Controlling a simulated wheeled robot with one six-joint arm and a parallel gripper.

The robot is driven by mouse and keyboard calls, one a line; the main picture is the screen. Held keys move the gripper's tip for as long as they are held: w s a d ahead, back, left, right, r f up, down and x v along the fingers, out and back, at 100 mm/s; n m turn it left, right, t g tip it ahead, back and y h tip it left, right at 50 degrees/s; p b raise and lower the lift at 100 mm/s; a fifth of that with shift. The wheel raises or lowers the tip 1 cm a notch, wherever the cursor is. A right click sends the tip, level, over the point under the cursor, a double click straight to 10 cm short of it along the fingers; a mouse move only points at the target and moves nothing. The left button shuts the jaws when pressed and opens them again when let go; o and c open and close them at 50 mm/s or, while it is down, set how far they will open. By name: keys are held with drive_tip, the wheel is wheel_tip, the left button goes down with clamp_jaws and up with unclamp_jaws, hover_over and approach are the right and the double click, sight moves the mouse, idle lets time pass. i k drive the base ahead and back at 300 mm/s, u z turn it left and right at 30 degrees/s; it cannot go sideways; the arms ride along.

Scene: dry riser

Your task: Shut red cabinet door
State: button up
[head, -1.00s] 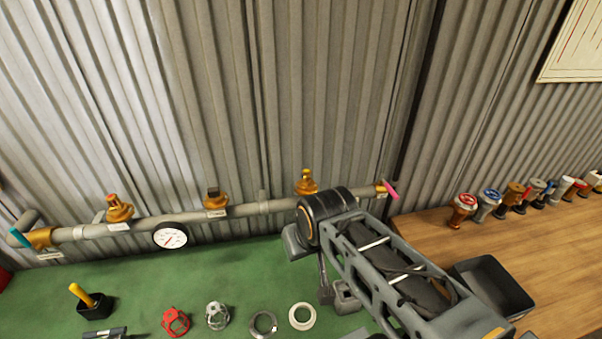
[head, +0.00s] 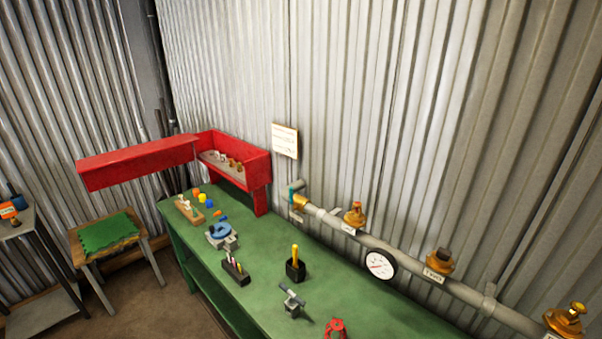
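The red cabinet (head: 260,163) is fixed above the far left end of the green workbench, against the corrugated wall. Its red door (head: 138,160) stands wide open, swung out to the left past the bench end. The open cabinet shows a shelf with several small brass and pale fittings (head: 222,160). My gripper and arm are out of the head view, so the gripper's state is hidden.
The green bench (head: 258,282) holds a blue-topped vise (head: 222,235), a black pen holder (head: 236,271), a black cup (head: 295,270) and a small clamp (head: 291,303). A green-topped stool (head: 108,232) stands left of the bench.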

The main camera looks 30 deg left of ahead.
sight(103, 171)
drive_tip(key=u, duration=1.3)
drive_tip(key=k, duration=1.1)
drive_tip(key=u, duration=0.65)
drive_tip(key=i, duration=0.9)
drive_tip(key=u, duration=1.45)
drive_tip(key=i, duration=1.85)
drive_tip(key=z, duration=0.25)
drive_tip(key=i, duration=2)
drive_tip(key=z, duration=0.9)
